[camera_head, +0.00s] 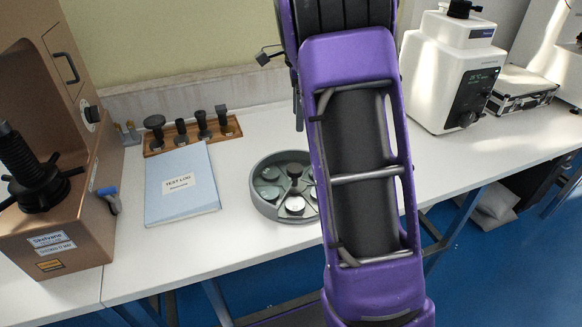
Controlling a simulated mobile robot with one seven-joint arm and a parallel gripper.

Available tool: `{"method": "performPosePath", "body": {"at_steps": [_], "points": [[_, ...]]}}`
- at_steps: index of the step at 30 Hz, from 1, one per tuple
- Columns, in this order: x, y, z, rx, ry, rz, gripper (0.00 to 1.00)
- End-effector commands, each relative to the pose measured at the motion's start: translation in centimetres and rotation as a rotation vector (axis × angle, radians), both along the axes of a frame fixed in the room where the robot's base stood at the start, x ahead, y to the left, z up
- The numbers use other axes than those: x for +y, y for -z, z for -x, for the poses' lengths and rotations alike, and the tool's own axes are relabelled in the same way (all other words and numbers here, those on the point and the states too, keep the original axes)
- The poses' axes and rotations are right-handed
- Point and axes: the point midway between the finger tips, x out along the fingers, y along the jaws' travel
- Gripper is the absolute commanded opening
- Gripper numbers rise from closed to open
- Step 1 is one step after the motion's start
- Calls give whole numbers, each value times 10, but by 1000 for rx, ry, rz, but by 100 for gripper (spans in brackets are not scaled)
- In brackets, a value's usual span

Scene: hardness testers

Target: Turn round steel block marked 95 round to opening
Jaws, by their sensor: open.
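A round grey tray (262,207) with divided compartments stands on the white bench, left of my purple arm. Several round steel blocks lie in its compartments. A bright block (295,205) lies at the front, and duller greenish ones (271,173) lie at the left and back. The markings are too small to read, so I cannot tell which block is marked 95. My arm covers the tray's right edge. No fingers of my gripper can be made out; my arm hides that area. I cannot pick out the opening.
A blue test log book (181,183) lies left of the tray. Behind it is a wooden rack (190,136) with several dark fittings. A brown tester (58,235) stands at the far left, a white tester (448,80) at the back right, beside a silver case (522,90). The bench front is clear.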

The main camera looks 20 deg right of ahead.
Motion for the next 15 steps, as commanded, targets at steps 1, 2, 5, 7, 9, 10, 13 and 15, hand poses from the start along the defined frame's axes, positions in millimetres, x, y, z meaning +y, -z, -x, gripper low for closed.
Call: {"method": "performPosePath", "body": {"at_steps": [1, 2, 5, 7, 9, 10, 13, 15], "points": [[0, -4, -1, -14, -40, 6, 88], [0, -5, -1, -19, -58, 10, 88], [1, -3, -2, -23, -85, 15, 88], [1, 5, -2, -23, -86, 16, 88], [1, 17, -2, -21, -85, 14, 88], [1, 23, -1, -20, -84, 14, 88], [2, 44, -1, -20, -84, 14, 88], [2, 60, -1, -20, -83, 14, 88]]}}
